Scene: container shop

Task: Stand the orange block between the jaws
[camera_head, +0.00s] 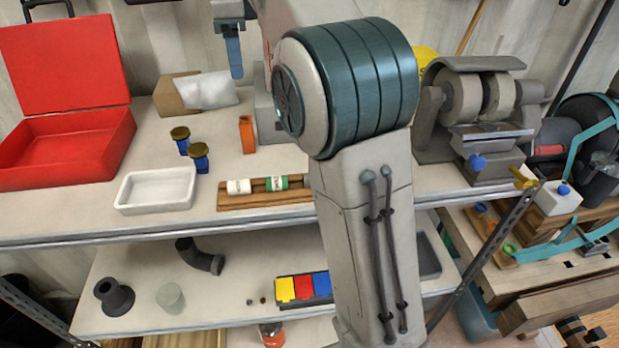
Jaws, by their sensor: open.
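The orange block (247,134) stands upright on the upper shelf, left of my arm. A pale grey piece (268,120) shows just right of it, mostly hidden by my arm; I cannot tell what it is. My gripper (236,70) is above and behind the orange block, pointing down, apart from it. One blue-tipped finger shows clearly; the gripper is open and nothing shows in it. I cannot make out the jaws for the block; my arm covers the middle of the shelf.
A white tray (157,205), two dark-capped blue jars (199,162) and a wooden rack (235,203) with small cylinders stand in front. An open red case (110,145) is at left. A white pouch (206,90) lies behind. A bench grinder (470,100) stands right of my arm.

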